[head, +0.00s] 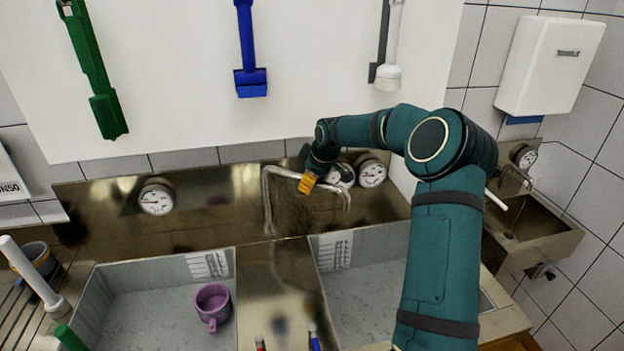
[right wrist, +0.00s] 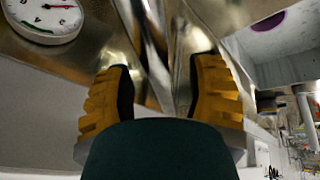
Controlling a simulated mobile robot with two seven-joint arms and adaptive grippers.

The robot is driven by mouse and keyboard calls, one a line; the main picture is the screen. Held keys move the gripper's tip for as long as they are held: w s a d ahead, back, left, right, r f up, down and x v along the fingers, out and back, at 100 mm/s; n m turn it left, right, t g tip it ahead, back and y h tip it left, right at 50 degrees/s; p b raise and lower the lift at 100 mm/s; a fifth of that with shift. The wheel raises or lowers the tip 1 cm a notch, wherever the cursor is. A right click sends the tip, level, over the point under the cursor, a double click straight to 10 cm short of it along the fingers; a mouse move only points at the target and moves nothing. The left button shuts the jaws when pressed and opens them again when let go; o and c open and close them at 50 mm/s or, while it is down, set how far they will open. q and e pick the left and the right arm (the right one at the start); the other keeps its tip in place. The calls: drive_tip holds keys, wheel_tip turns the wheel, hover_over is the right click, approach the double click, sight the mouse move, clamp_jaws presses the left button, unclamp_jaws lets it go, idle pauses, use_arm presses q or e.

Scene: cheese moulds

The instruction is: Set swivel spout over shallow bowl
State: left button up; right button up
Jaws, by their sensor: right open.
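The metal swivel spout (head: 283,173) rises between the two basins and runs to the right, its bent-down outlet on the right basin's side. My right gripper (head: 308,184) is at the spout's horizontal run, its orange fingers open. In the right wrist view, shiny pipe (right wrist: 152,45) shows between the two fingers of the gripper (right wrist: 162,92); whether they touch it I cannot tell. A purple bowl-like vessel with a handle (head: 212,303) stands in the left basin. Part of it shows at the top of the right wrist view (right wrist: 268,22). My left gripper is not in view.
The left basin (head: 150,310) is otherwise clear, and my right arm covers part of the right basin (head: 360,290). Round gauges (head: 156,197) (head: 371,172) sit on the metal backsplash behind the spout. Red and blue markers (head: 314,341) show at the front of the divider.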

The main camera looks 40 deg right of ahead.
clamp_jaws()
